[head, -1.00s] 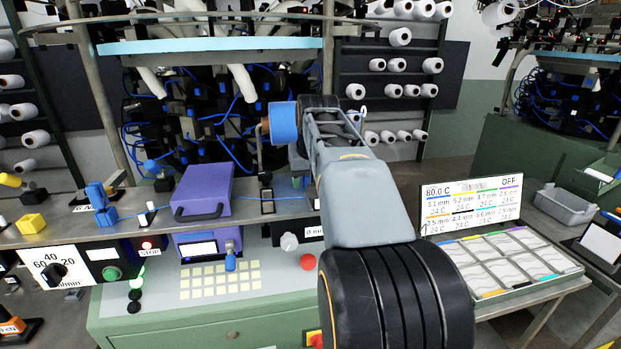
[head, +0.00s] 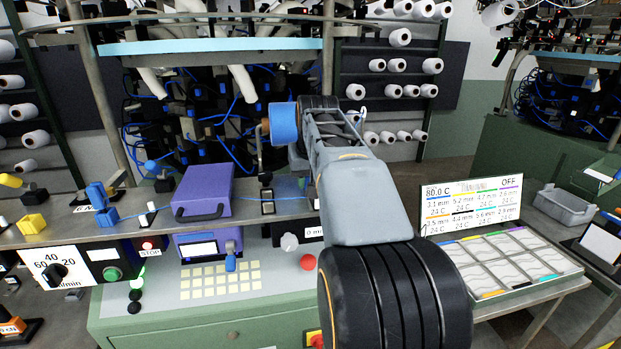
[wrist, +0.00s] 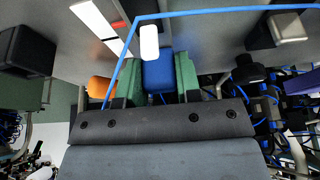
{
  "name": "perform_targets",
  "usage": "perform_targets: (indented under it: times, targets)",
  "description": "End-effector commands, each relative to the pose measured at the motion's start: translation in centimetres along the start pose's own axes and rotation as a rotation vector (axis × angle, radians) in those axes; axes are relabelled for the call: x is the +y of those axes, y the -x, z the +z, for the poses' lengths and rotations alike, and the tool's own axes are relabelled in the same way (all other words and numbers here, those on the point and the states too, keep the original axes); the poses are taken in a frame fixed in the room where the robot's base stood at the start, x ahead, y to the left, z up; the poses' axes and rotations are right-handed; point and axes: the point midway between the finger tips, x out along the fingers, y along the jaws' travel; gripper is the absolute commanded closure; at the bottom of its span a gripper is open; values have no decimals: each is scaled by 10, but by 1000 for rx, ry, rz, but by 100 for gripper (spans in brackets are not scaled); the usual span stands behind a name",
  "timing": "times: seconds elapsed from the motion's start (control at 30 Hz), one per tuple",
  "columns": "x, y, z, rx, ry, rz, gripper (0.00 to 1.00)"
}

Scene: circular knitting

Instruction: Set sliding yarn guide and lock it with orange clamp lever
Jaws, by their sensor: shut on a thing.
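My gripper (wrist: 159,78) shows in the wrist view as two green finger pads. It is shut on a blue block (wrist: 158,72), which looks like the sliding yarn guide. An orange part (wrist: 101,88), possibly the clamp lever, shows just left of the left pad, partly hidden by the dark gripper body. A blue yarn (wrist: 215,12) runs across the top of the wrist view and bends down past the left side of the fingers. In the head view my arm hides most of the gripper and the block.
A purple box (head: 202,190) with a black handle stands on the metal rail left of my arm. The control panel (head: 262,290) with a red button (head: 307,262) lies below. A display board (head: 472,207) and sample tray (head: 505,262) stand at the right.

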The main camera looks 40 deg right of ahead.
Motion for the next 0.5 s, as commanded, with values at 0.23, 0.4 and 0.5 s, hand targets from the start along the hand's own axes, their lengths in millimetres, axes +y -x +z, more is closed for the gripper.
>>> perform_targets:
  times: [0.23, 0.4, 0.5]
  targets:
    - [0, -5, -14, 1, 0, 1, 100]
    - [0, -5, -14, 1, 0, 1, 64]
    - [0, -5, -14, 1, 0, 1, 55]
